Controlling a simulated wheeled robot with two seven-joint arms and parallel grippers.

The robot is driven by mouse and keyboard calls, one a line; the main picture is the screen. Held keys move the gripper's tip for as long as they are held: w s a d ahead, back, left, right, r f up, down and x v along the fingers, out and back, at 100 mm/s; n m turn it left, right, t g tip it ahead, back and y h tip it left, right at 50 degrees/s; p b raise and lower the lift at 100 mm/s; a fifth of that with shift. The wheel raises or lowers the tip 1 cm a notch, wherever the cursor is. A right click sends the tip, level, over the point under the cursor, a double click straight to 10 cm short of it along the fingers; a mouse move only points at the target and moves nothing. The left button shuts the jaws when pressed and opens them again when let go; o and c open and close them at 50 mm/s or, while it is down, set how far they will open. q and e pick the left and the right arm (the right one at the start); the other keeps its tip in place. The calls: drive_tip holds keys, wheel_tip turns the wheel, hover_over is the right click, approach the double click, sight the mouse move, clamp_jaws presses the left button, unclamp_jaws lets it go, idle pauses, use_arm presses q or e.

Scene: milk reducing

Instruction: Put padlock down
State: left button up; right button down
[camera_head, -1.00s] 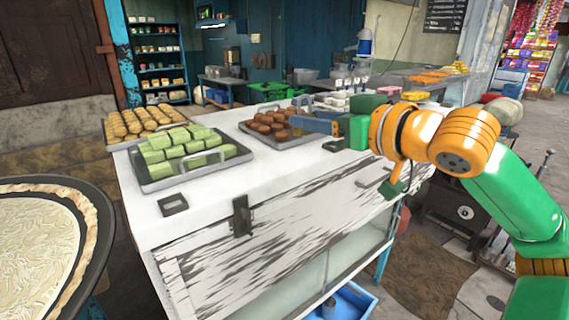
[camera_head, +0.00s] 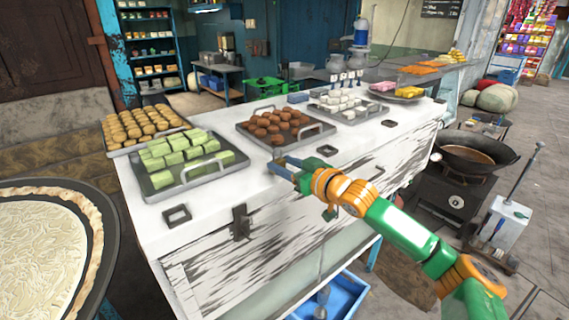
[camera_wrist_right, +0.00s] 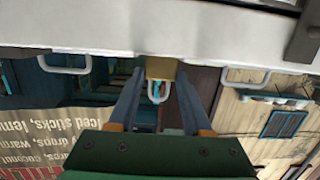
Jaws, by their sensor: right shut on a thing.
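My right gripper (camera_head: 281,167) is over the white counter (camera_head: 240,187), close to its front edge and in front of the tray of brown sweets. In the right wrist view, its two fingers (camera_wrist_right: 160,78) are closed in on a small padlock with a brass-coloured body (camera_wrist_right: 162,68) and a pale shackle (camera_wrist_right: 157,94). The padlock sits between the fingertips, close to the pale surface at the top of that view. I cannot tell whether it touches that surface. In the head view the padlock is too small to make out. My left gripper is not in view.
Trays of green sweets (camera_head: 224,173), brown sweets (camera_head: 318,132) and white sweets (camera_head: 374,112) stand on the counter. Dark square latch plates (camera_head: 177,216) lie along its front. A large pan (camera_head: 98,190) is at the left. The counter's front strip is mostly clear.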

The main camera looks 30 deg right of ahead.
drive_tip(key=shift+c, duration=1.7)
unclamp_jaws()
